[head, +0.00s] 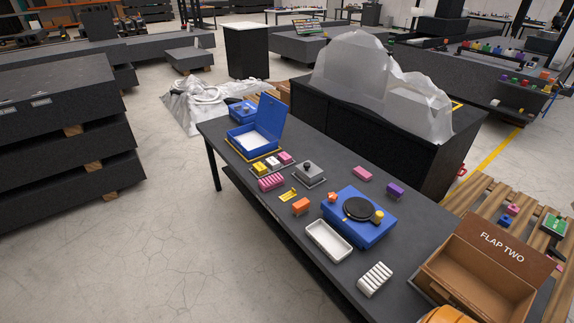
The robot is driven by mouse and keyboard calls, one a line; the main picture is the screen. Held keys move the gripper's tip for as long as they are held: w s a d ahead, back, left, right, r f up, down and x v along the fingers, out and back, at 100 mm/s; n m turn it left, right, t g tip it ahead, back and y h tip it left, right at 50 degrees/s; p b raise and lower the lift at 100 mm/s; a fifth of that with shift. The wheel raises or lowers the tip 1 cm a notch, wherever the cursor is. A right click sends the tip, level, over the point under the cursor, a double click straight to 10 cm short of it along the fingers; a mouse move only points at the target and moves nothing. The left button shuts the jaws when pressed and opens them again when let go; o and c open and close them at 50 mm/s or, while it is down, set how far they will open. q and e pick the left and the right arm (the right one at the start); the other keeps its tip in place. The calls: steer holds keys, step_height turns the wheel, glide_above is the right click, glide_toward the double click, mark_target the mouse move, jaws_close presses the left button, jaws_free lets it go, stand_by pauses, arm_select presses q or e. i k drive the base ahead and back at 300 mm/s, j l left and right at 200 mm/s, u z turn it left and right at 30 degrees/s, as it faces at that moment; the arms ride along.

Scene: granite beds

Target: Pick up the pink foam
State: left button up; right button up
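Several pink things are on the dark table (290,222). A plain pink block (362,173) lies alone near the table's far edge, behind the blue case with the black disc. A ribbed pink piece (271,183) lies near the front edge, by a small tray. Another small pink block (286,157) sits in that tray beside a white and a yellow one. I cannot tell for sure which of these is the foam. Neither of my grippers is in view, and nothing touches the pink pieces.
A blue case (353,232) with a black disc, a white tray (328,240), an orange block (300,206), a purple block (396,189) and a white ribbed piece (375,279) share the table. An open cardboard box (460,286) stands right. Floor left of the table is clear.

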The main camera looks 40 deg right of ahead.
mark_target(267, 184)
steer(key=i+z, duration=0.5)
steer(key=i+j+z, duration=0.25)
steer(key=i+z, duration=0.2)
steer(key=i+j+z, duration=0.35)
steer(key=z, duration=0.15)
